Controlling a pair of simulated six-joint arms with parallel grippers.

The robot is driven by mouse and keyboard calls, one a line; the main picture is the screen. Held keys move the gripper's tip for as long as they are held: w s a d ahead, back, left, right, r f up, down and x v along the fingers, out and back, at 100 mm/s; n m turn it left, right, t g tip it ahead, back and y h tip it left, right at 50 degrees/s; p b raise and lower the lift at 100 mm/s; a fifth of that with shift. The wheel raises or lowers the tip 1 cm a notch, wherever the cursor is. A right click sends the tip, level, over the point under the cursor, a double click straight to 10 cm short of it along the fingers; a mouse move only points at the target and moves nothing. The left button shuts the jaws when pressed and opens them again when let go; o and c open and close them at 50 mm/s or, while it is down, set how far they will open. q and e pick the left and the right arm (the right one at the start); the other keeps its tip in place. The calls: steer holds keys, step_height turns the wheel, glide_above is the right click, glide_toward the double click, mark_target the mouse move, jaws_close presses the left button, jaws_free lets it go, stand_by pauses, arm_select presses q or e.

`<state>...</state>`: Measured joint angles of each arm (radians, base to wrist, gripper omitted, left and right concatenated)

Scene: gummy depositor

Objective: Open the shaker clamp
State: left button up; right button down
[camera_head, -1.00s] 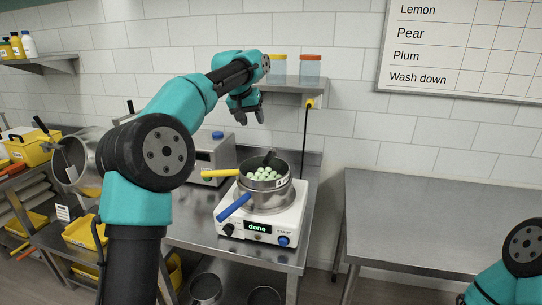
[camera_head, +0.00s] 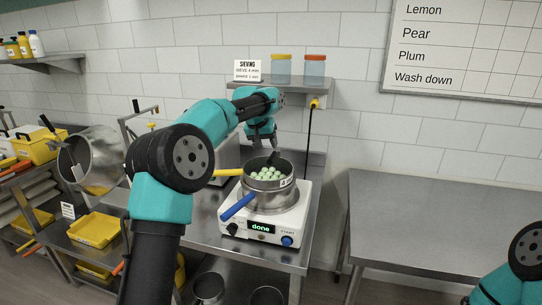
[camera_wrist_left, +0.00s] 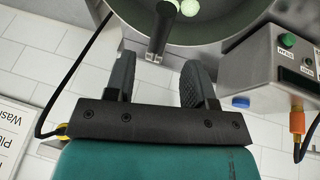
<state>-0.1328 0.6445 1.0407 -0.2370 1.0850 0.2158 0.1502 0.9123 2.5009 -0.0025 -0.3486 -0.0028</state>
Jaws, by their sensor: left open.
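The shaker (camera_head: 262,228) is a white machine on the steel bench, with a green "done" display. A steel sieve (camera_head: 284,184) full of pale green balls sits on it. The dark shaker clamp (camera_head: 273,157) stands at the sieve's rear rim; in the left wrist view its lever (camera_wrist_left: 162,32) reaches from the rim toward my fingers. My left gripper (camera_head: 261,145) is open just above and behind the clamp. In the left wrist view my open fingers (camera_wrist_left: 158,65) stand either side of the lever's end, apparently clear of it. My right gripper is out of frame; only its arm shows.
A yellow handle (camera_head: 228,172) and a blue handle (camera_head: 237,207) stick out left from the sieve stack. A grey control box (camera_wrist_left: 270,70) stands beside the shaker. A wall shelf (camera_head: 300,90) with jars is behind. The right table (camera_head: 440,220) is bare.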

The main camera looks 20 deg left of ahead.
mark_target(271, 156)
arm_select(q)
steer(key=x, duration=0.6)
steer(key=shift+w+f, duration=0.1)
steer(key=shift+f, duration=0.05)
jaws_close()
stand_by(0.4)
